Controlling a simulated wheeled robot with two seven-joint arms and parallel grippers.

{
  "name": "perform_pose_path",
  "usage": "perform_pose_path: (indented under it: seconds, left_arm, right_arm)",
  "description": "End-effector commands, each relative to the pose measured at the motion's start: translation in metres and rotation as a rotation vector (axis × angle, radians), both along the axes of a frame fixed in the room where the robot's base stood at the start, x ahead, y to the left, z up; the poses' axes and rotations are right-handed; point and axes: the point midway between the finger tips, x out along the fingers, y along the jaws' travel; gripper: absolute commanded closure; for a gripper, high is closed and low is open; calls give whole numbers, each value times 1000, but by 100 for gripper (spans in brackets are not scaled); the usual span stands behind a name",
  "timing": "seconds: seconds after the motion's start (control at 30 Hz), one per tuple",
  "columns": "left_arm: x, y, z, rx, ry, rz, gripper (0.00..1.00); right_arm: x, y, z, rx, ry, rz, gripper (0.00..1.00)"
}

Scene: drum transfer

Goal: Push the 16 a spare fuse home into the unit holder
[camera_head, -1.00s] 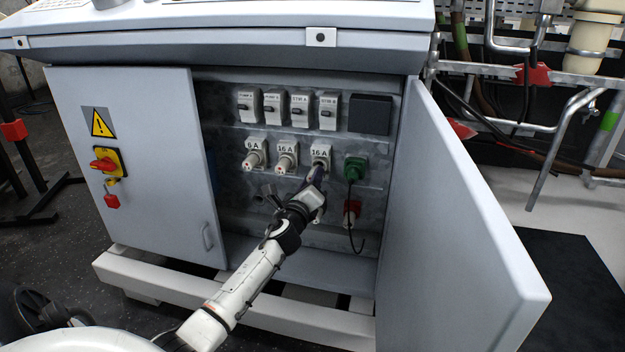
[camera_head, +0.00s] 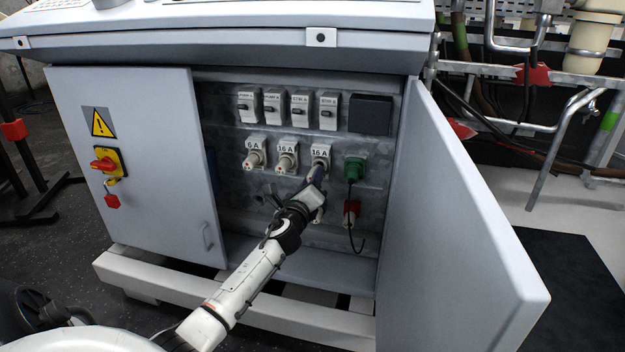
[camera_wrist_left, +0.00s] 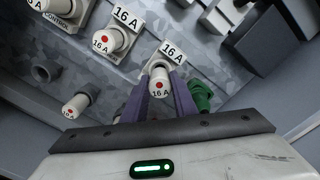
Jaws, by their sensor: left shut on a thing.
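The 16 A spare fuse (camera_wrist_left: 159,82) has a pale cap with a red dot and sits at the rightmost holder of the fuse row. This unit holder (camera_head: 320,153) is white and labelled 16 A. The purple fingers of my left gripper (camera_head: 316,180) are shut on the fuse cap, one on each side. They also show in the wrist view (camera_wrist_left: 158,96). The fuse is in line with the holder's mouth; how deep it sits cannot be told. My right gripper is not in view.
Two fuse holders, 6 A (camera_head: 255,155) and 16 A (camera_head: 286,157), stand to the left. A green socket (camera_head: 354,168) and red socket (camera_head: 351,210) with a black cable are close on the right.

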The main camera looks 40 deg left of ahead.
Motion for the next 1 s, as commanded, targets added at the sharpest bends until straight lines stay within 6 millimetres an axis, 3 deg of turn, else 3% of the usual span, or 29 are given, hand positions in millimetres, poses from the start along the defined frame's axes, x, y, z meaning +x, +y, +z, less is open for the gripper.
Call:
perform_pose_path:
  seconds: [1.0]
  left_arm:
    - [18, 10, 0, 0, -2, -1, 100]
  right_arm:
    - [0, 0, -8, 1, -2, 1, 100]
